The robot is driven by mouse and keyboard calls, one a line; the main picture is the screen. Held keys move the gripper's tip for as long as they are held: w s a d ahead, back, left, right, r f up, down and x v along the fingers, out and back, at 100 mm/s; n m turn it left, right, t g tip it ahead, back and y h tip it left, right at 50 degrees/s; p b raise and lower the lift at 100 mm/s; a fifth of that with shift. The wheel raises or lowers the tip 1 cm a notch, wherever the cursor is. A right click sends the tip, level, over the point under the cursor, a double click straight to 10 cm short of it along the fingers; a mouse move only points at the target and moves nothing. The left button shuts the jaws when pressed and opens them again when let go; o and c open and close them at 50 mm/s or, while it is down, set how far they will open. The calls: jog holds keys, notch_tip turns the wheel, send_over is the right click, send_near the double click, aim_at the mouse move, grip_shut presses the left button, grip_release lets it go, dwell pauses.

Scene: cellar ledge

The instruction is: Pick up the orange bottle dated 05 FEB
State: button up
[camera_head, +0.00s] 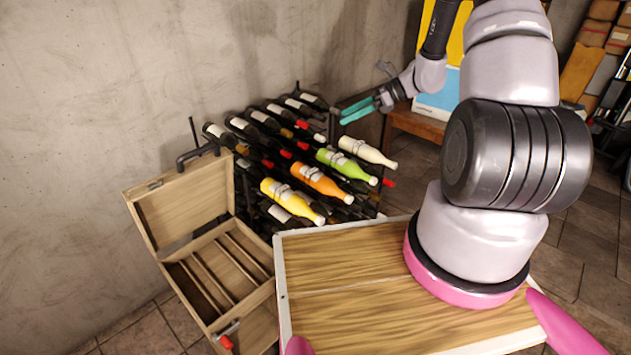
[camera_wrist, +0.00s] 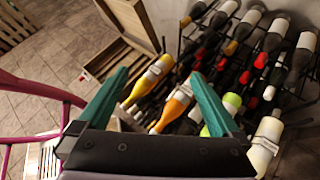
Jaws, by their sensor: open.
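The orange bottle (camera_head: 322,182) lies on top of the dark wine rack, between a yellow bottle (camera_head: 292,199) and a green bottle (camera_head: 346,166). It has a pale label band, but the date on it is too small to read. My gripper (camera_head: 358,112) is open and empty, above and behind the bottles' right side in the head view. In the wrist view, the orange bottle (camera_wrist: 174,106) shows between the teal fingers of my gripper (camera_wrist: 158,92), some way beyond them. A cream bottle (camera_head: 367,152) lies beyond the green one.
Several dark bottles (camera_head: 262,120) fill the rack (camera_head: 247,186) beside the wall. An open wooden crate (camera_head: 190,205) stands at the left. A wooden-topped surface (camera_head: 345,265) is in front, and a wooden table (camera_head: 418,124) stands behind my gripper.

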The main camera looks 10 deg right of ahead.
notch_tip(320, 180, down, 14)
jog(key=w+d+m+t+y, duration=0.1)
jog(key=d+m+t, duration=0.2)
jog(key=m, duration=0.4)
jog(key=m+t, duration=0.2)
jog(key=m, duration=0.2)
send_near(329, 180)
jog(key=w, duration=0.2)
jog(key=shift+h, duration=0.3)
jog(key=a+f, duration=0.1)
jog(key=w+a+f, duration=0.1)
jog(key=shift+w+a+f, duration=0.25)
jog(key=shift+w+a, duration=0.05)
jog(key=shift+x, duration=3.15)
jog(key=shift+a+r, duration=0.1)
jog(key=shift+r, duration=0.1)
grip_shut()
